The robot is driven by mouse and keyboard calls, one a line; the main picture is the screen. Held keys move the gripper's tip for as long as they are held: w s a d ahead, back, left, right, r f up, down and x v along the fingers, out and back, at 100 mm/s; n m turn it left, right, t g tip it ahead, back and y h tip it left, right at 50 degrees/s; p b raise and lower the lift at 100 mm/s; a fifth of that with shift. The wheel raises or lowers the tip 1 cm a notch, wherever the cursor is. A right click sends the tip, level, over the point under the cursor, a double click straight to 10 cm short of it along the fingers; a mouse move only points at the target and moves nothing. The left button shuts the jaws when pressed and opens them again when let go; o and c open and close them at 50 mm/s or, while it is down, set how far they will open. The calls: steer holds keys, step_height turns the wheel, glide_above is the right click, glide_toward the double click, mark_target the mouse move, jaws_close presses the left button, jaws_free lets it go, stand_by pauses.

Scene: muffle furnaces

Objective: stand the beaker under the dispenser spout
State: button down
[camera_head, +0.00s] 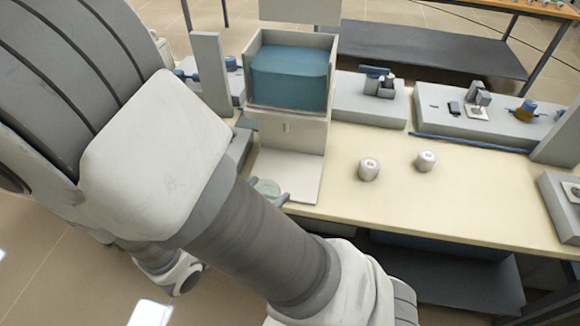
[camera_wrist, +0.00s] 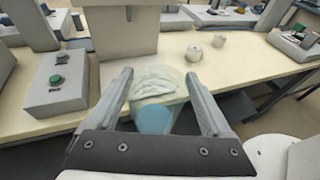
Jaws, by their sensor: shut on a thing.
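The beaker (camera_wrist: 155,82) is pale and see-through. In the wrist view it sits between the two fingers of my gripper (camera_wrist: 160,98), which is shut on it; a blue patch shows through its lower part. In the head view the beaker (camera_head: 266,187) and fingertips (camera_head: 268,196) show at the front left edge of the dispenser's base plate (camera_head: 305,175), partly hidden by my arm. The dispenser (camera_head: 290,133) has a teal-filled tank on top and a small spout (camera_head: 286,127) on its front. The beaker is in front of the spout and to its left, not below it.
Two small white jars (camera_head: 369,169) (camera_head: 425,161) stand on the table right of the dispenser. A grey box with a green button (camera_wrist: 57,82) is left of my gripper in the wrist view. Grey instruments line the table's back. The table's front middle (camera_head: 400,205) is clear.

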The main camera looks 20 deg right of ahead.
steer(key=w+d+b, duration=0.1)
steer(key=w+d, duration=1)
steer(key=w, duration=0.5)
steer(key=shift+w+d+f+b, duration=0.15)
steer(key=shift+f+b, duration=0.35)
steer(key=shift+f, duration=1.25)
steer(key=shift+w+f+b, duration=0.2)
steer(key=shift+f+b, duration=0.25)
steer(key=shift+f, duration=1.3)
steer(key=shift+f, duration=0.1)
jaws_free()
